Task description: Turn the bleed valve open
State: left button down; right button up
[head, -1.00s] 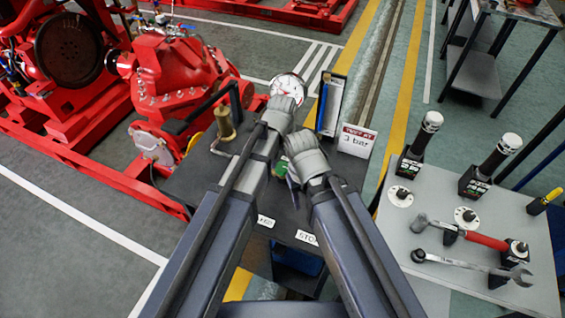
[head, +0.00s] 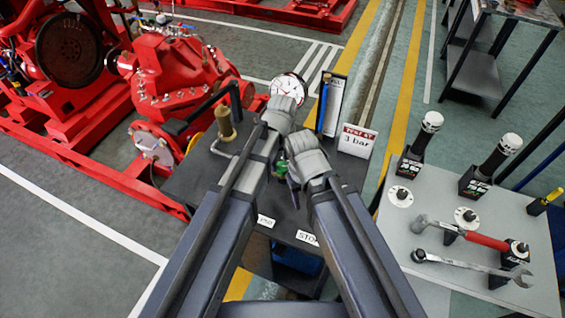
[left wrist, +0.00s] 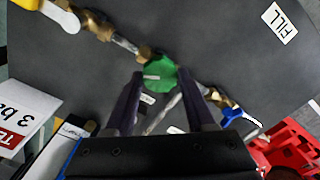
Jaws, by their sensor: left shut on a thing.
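A green round valve knob (left wrist: 161,73) with a pale pointer mark sits on a brass pipe line over the dark bench top. My left gripper (left wrist: 166,82) has one dark finger on each side of the knob and is shut on it. In the head view a bit of the green knob (head: 280,168) shows between my two arms. My left wrist hides its own fingers there.
A pressure gauge (head: 289,86) stands behind my left wrist. A "3 bar" sign (head: 357,141) is close on the right. A yellow handle (left wrist: 28,3) and a blue handle (left wrist: 244,122) flank the knob. A side table (head: 420,262) holds tools. The red pump (head: 175,75) stands left.

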aim_at(282, 166)
pick_arm(q)
jog(key=shift+c, duration=1.2)
grip_release()
jog(key=shift+r, duration=0.1)
pick_arm(e)
jog(key=shift+r, duration=0.15)
pick_arm(q)
notch_tip(282, 166, up, 8)
jog(key=p, duration=0.8)
jog(key=shift+f, duration=0.2)
pick_arm(e)
notch_tip(282, 166, up, 8)
jog(key=shift+f, duration=0.2)
